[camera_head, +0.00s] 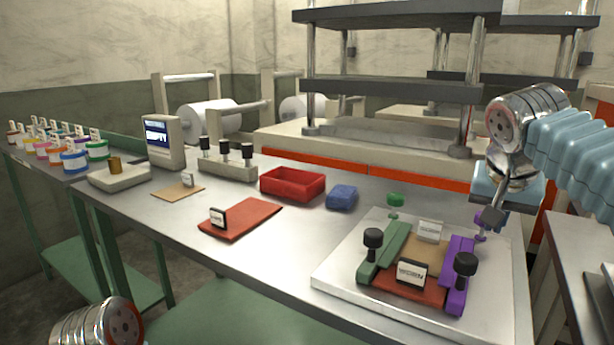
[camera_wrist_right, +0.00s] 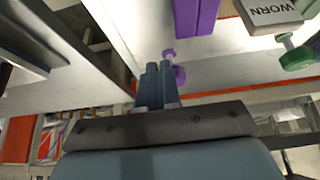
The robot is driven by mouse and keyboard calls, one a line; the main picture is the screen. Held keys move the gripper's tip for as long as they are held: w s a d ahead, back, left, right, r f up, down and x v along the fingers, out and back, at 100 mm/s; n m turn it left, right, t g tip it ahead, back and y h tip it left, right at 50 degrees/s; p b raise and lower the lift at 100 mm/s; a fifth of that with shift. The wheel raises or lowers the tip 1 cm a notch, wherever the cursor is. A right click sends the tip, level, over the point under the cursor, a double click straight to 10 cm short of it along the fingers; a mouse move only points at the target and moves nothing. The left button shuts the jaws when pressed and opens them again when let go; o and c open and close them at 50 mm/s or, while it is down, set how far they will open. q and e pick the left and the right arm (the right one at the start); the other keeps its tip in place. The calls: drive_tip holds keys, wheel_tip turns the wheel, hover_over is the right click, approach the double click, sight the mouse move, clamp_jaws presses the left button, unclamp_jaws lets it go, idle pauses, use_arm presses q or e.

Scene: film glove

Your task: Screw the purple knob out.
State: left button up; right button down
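The purple knob (camera_head: 481,222) stands at the far right corner of the fixture, by the purple clamp bar (camera_head: 457,262). In the right wrist view purple knob parts (camera_wrist_right: 180,76) show at and beside the fingertips. My right gripper (camera_head: 491,216) points down at the knob and partly covers it. In the wrist view its fingers (camera_wrist_right: 157,72) are close together. Whether they touch or grip the knob is unclear. Of my left arm only a metal link shows at the bottom left; its gripper is out of view.
A green knob (camera_head: 395,200) and green bar (camera_head: 384,250) are on the same pale plate (camera_head: 335,272). Black knobs (camera_head: 373,238) and a WORN tag (camera_head: 411,274) stand at its front. A blue block (camera_head: 341,197), red tray (camera_head: 292,184) and red pad (camera_head: 245,219) lie left.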

drive_tip(key=shift+s+d, duration=0.1)
drive_tip(key=shift+d, duration=0.05)
idle(0.3)
drive_tip(key=shift+s, duration=0.25)
wheel_tip(320, 180, up, 6)
drive_tip(key=p, duration=0.1)
drive_tip(key=shift+p, duration=0.3)
drive_tip(key=shift+a, duration=0.2)
drive_tip(key=f, duration=0.1)
drive_tip(key=w+a+f+b, duration=0.1)
drive_tip(key=f, duration=0.1)
drive_tip(key=w+a+f, duration=0.1)
drive_tip(key=shift+a+f, duration=0.1)
drive_tip(key=shift+f, duration=0.3)
drive_tip(key=shift+f+b, duration=0.6)
drive_tip(key=shift+f, duration=0.05)
